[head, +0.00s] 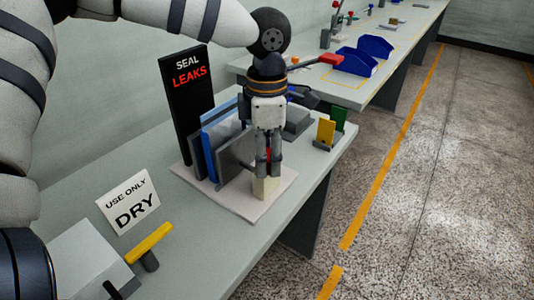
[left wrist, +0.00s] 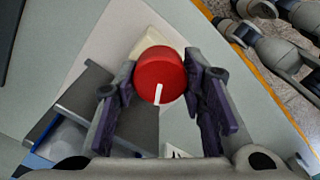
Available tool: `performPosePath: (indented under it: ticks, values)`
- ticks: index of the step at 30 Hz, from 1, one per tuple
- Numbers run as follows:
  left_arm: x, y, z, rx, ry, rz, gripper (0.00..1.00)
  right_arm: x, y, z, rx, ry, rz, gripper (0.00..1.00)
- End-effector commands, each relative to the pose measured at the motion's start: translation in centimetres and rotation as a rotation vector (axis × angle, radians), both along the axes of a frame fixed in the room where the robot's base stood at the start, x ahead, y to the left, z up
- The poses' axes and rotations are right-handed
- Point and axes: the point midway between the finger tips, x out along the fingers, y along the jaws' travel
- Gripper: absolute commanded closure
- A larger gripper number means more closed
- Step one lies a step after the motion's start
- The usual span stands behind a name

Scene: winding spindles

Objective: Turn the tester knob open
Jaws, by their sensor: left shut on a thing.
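The tester knob is a round red knob (left wrist: 160,74) with a white line on its face, which points toward the bottom edge of the left wrist view. It sits on a cream block (head: 266,188); in the head view only a sliver of red shows between my fingers. My left gripper (head: 269,170) points down over it. In the left wrist view its two dark-padded fingers are on either side of the knob, shut on it. My right gripper (left wrist: 235,20) shows at the upper right of the left wrist view, fingers apart and empty, away from the tester.
The tester's pale base (head: 238,200) carries grey and blue plates (head: 220,140) beside the knob and a black "SEAL LEAKS" sign (head: 188,100). A "USE ONLY DRY" card (head: 130,200) and a yellow-handled item (head: 149,243) are nearer. Yellow and green pieces (head: 326,132) stand near the table's right edge.

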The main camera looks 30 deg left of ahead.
Motion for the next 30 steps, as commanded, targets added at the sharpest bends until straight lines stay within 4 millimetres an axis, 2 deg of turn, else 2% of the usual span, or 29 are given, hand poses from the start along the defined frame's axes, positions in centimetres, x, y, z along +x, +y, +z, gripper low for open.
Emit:
performPosePath:
  ticks: [30]
  values:
    - [-0.14, -0.05, -0.16, 0.003, 0.004, 0.961, 0.9, -0.03, 0.0, -0.03, 0.0, 0.001, 0.0, 0.6]
